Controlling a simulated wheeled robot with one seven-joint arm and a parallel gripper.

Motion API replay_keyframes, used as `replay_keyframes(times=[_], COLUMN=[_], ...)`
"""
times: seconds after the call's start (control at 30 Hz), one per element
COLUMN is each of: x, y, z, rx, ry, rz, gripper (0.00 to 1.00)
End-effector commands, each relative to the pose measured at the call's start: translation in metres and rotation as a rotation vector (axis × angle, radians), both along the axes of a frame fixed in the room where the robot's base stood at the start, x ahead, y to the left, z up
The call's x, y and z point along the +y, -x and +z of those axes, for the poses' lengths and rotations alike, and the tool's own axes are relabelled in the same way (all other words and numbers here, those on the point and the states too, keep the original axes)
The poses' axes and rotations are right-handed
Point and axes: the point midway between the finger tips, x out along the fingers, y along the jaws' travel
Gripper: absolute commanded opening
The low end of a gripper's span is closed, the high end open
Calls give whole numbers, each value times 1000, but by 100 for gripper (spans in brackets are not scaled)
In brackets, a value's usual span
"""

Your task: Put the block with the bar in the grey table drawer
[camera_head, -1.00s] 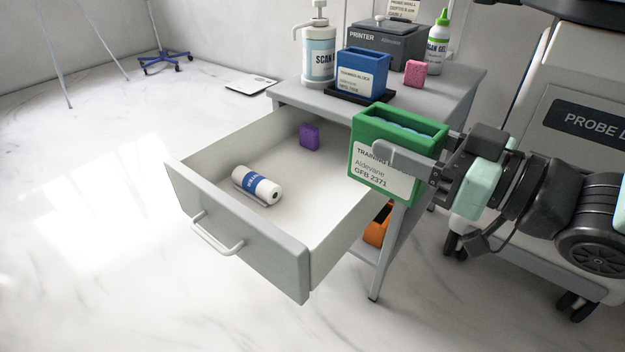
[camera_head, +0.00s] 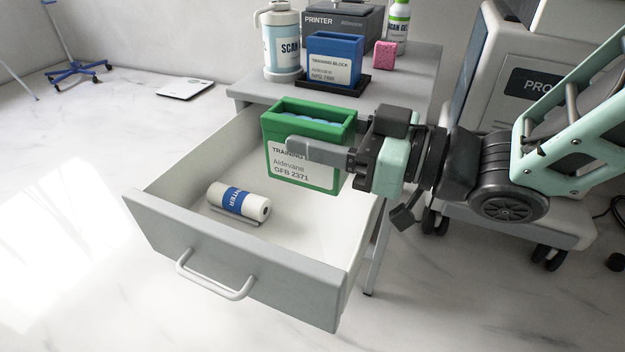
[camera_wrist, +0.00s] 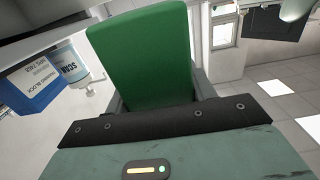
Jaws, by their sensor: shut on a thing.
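My gripper (camera_head: 322,150) is shut on the green training block (camera_head: 302,172), an open-topped box with a white label and something blue inside. It is upright and shows above the back right part of the open drawer; whether it touches the drawer is hidden. Its plain green side (camera_wrist: 143,50) fills the middle of the wrist view. The grey table's drawer (camera_head: 235,262) is pulled far out and has a white bar handle. A blue training block (camera_head: 333,62) stands on a black tray on the table top. I cannot make out a bar on either block.
A white printer roll with a blue band (camera_head: 238,201) lies in the drawer's left part. A scan bottle (camera_head: 282,42), a printer (camera_head: 345,22), a pink block (camera_head: 384,54) and a gel bottle (camera_head: 396,25) stand on the table. A white cart (camera_head: 490,100) is at the right.

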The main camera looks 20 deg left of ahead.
Motion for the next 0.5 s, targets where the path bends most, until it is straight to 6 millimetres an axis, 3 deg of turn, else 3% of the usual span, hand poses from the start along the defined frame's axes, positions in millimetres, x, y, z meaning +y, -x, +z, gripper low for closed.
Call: replay_keyframes(times=[0.03,0.1,0.27,0.5], x=[0,0,0,0], y=[0,0,0,0], z=[-16,-26,-37,-67], rx=[0,0,-2,-1], ry=[-2,-2,-4,-3], rz=[0,0,-1,0], gripper=[13,13,13,13])
